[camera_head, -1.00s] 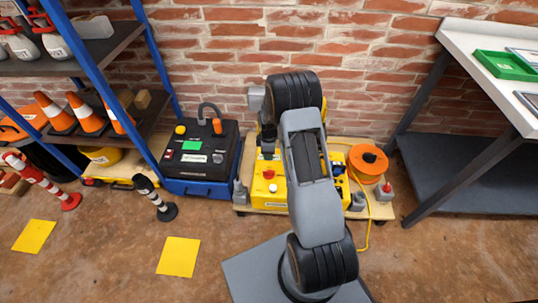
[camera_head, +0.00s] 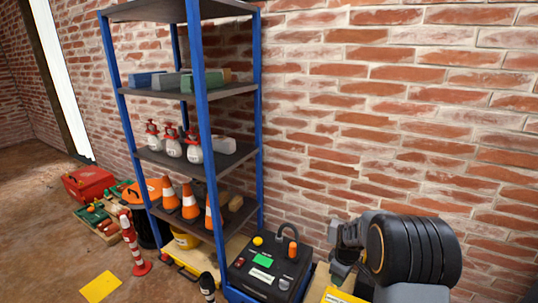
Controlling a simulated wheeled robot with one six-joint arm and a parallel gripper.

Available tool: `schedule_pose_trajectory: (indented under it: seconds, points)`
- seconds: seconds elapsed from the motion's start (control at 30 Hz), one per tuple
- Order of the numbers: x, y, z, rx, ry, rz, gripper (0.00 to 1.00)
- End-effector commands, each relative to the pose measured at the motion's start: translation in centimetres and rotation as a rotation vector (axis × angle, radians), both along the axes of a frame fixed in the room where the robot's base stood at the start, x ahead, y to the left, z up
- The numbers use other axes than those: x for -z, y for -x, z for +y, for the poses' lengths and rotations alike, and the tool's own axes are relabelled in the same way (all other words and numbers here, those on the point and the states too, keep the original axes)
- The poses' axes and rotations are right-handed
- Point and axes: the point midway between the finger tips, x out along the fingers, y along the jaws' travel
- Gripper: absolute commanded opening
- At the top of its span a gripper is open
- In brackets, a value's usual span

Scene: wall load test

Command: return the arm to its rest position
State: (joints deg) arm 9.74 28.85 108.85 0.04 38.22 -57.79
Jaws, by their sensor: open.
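My arm shows at the lower right in the head view, with a large black ribbed joint (camera_head: 415,250) above a grey link. To its left is the small grey and dark end of the arm with my gripper (camera_head: 342,268), partly hidden behind the joint and small in the picture. It is open, with nothing seen between its fingers. It appears in front of the brick wall, to the right of the black and blue control case.
A blue-framed shelf (camera_head: 205,150) stands on the left with cones and red-topped bottles. The control case (camera_head: 268,268) sits on the floor beside it. A red-white post (camera_head: 131,243) and yellow floor square (camera_head: 101,287) are at the left. The brick wall (camera_head: 400,120) is bare at right.

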Motion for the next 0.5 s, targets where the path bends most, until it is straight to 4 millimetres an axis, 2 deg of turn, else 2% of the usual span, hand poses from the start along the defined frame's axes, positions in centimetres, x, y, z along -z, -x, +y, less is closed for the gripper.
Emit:
schedule_pose_trajectory:
  seconds: [0.03,0.1,0.17,0.2,0.3,0.4,0.5]
  points:
    - [-6.4,0.8,0.8,0.050,-0.001,-0.027,0.43]
    - [-11.8,2.4,1.9,0.133,-0.009,-0.051,0.43]
    - [-16.3,3.9,2.8,0.207,-0.018,-0.075,0.43]
    - [-19.3,5.1,3.4,0.258,-0.025,-0.090,0.43]
    - [-26.2,8.3,4.8,0.385,-0.049,-0.129,0.43]
    - [-31.5,11.5,5.9,0.503,-0.078,-0.162,0.43]
    - [-35.5,14.4,6.7,0.606,-0.106,-0.188,0.43]
